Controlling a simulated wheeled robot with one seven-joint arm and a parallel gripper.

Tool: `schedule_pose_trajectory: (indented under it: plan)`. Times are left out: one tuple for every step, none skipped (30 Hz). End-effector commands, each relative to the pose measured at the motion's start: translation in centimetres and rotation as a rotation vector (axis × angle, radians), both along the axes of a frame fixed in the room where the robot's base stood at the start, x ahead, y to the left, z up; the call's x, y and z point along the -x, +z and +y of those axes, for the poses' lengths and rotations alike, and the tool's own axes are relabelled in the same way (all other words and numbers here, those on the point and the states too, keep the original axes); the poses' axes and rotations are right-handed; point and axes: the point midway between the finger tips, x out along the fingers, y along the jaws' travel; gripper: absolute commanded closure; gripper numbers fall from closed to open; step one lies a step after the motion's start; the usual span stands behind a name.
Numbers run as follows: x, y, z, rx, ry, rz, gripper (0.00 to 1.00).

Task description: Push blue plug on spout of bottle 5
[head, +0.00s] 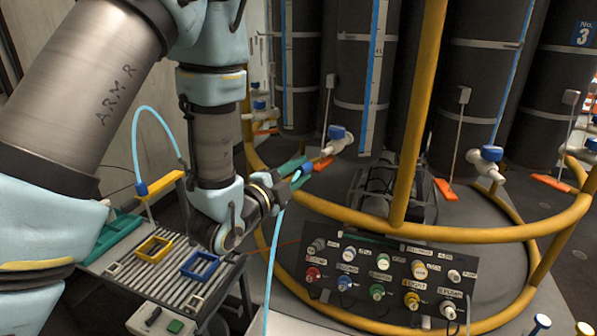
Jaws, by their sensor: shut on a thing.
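My gripper (300,175) is left of centre, pointing right towards the dark cylinders. It is shut on a small blue plug (306,168), mostly hidden between the teal fingers. A light-blue hose (275,245) hangs down from beside the gripper. A white spout with a blue fitting (340,138) sticks out from a dark bottle (362,70), just up and right of the gripper. I cannot tell whether plug and spout touch. No number 5 shows; the only readable bottle label is No. 3, at the far right.
A yellow rail (430,235) curves around the bottles, with an upright post (418,110). A panel of coloured knobs (385,272) sits low in front. A slatted bench (150,275) with yellow and blue frames is left. More spouts (487,155) and orange pedals stand right.

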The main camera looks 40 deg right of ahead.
Motion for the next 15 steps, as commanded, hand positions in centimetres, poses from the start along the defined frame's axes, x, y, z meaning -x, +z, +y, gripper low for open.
schedule_pose_trajectory:
  plan:
    - [0.0, 0.0, 0.0, 0.0, 0.0, 0.0, 1.0]
    - [0.0, 0.0, 0.0, 0.001, 0.001, 0.0, 1.0]
    - [0.0, 0.0, 0.0, 0.001, 0.001, 0.0, 1.0]
    - [-0.1, 0.0, 0.0, 0.001, 0.001, 0.0, 1.0]
    - [-0.1, 0.0, -0.1, 0.001, 0.001, 0.0, 1.0]
    - [-0.1, 0.0, -0.2, 0.001, 0.001, 0.0, 1.0]
    - [-0.2, 0.0, -0.3, 0.001, 0.001, 0.0, 1.0]
    - [-0.2, 0.1, -0.4, 0.0, 0.001, -0.001, 1.0]
    - [-0.3, 0.1, -0.7, 0.0, 0.001, -0.001, 1.0]
    - [-0.4, 0.1, -0.9, 0.0, 0.001, -0.001, 1.0]
    - [-0.4, 0.1, -1.1, 0.0, 0.001, -0.001, 1.0]
    - [-0.5, 0.2, -1.4, 0.001, 0.001, -0.001, 1.0]
    - [-0.6, 0.2, -1.7, 0.001, 0.001, -0.001, 1.0]
    - [-0.7, 0.2, -1.9, 0.001, 0.001, -0.001, 1.0]
    - [-0.8, 0.2, -2.3, 0.0, 0.001, -0.001, 1.0]
